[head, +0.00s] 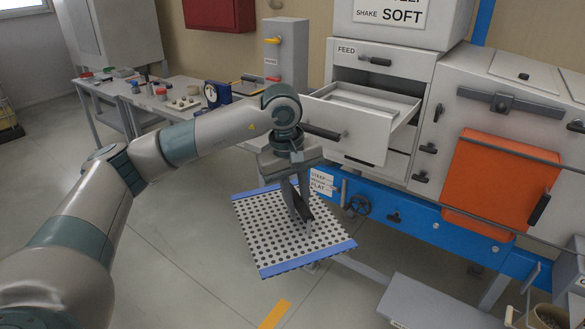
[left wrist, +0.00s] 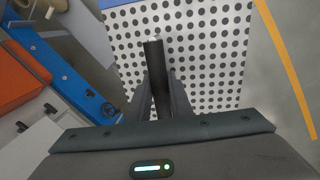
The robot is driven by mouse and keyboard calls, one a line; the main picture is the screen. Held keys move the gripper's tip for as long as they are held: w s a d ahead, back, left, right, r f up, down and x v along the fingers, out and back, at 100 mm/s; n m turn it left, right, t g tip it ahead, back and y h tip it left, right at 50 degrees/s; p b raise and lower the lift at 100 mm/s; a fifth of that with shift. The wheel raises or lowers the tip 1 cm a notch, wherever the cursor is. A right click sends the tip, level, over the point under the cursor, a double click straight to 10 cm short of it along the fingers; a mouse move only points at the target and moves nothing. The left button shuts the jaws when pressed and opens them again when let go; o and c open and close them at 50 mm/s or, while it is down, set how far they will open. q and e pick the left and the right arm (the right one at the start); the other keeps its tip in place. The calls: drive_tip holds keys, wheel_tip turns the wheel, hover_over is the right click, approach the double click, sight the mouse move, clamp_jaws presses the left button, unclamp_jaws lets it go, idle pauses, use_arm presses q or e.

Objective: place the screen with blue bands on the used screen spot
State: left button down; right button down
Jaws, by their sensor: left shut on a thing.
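The screen with blue bands (head: 262,222) is a white perforated sheet with black holes and a blue band along two opposite edges. My left gripper (head: 303,217) is shut on it, by what looks like a dark handle bar standing up from the sheet. The screen hangs above the floor in front of the machine, tilted in the head view. In the left wrist view the screen (left wrist: 215,50) fills the middle, with the dark bar (left wrist: 155,65) between my left gripper's fingers (left wrist: 160,95). My right gripper is not in view. I cannot make out the used screen spot.
An open drawer (head: 365,105) juts from the machine marked FEED. An orange panel (head: 495,180) is farther right. A table (head: 150,108) with small items stands behind. Floor at left is clear.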

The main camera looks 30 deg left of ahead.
use_arm(q)
drive_tip(key=s+d+f+m+b, duration=0.2)
drive_tip(key=s+f, duration=0.3)
drive_tip(key=f, duration=0.4)
drive_tip(key=s+d+f+m+b, duration=0.2)
drive_tip(key=s+d+f+m, duration=0.3)
drive_tip(key=f, duration=0.5)
drive_tip(key=s+d+f+m+g+b, duration=0.1)
drive_tip(key=s+d+f+m+b, duration=0.1)
drive_tip(key=s+f, duration=0.4)
wheel_tip(320, 180, down, 4)
drive_tip(key=shift+s+d+r+m+h, duration=0.15)
drive_tip(key=shift+s+d+m+h, duration=0.2)
drive_tip(key=shift+d+m, duration=0.45)
drive_tip(key=shift+w+a, duration=0.15)
drive_tip(key=shift+w, duration=0.05)
